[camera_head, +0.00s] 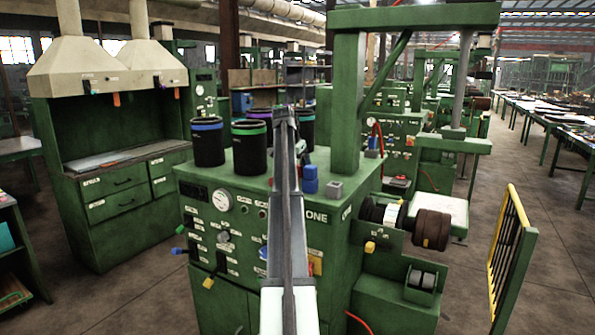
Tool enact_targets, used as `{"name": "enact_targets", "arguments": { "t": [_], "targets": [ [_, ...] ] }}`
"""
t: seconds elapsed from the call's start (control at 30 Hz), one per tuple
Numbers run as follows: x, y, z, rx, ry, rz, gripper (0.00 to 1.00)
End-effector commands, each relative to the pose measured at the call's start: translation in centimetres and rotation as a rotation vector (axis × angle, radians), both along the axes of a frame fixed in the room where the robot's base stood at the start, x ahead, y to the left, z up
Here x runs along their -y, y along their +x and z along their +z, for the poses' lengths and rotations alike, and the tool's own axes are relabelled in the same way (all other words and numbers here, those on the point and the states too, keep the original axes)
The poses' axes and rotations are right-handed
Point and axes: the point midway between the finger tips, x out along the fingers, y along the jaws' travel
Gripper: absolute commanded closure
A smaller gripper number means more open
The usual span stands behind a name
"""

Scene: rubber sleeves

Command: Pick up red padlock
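I cannot clearly make out a red padlock. A tiny red spot (270,182) shows at the left edge of my arm, on the top of the green machine (230,177); it is too small to identify, and my arm may hide more of it. A small red item (398,181) lies farther back at the right, also unclear. My arm runs up the middle of the picture, and my gripper (285,116) is at its far end, above the machine top among the black containers. Its fingers are seen from behind, so their opening cannot be told.
Black containers with a blue rim (207,145) and a green rim (249,150) stand left of my arm, others behind. Blue blocks (310,180) and a grey block (335,190) sit at its right. A green post (347,110) rises at the right.

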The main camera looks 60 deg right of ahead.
Motion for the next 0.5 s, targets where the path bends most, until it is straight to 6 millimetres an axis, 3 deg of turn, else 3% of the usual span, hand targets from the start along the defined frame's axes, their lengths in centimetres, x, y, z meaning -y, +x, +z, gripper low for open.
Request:
{"name": "enact_targets", "arguments": {
  "t": [0.27, 0.5],
  "targets": [
    [0.14, 0.00, -0.28, 0.001, -0.001, 0.000, 0.18],
    [0.13, 0.01, -0.27, 0.000, -0.001, 0.000, 0.41]
  ]
}}
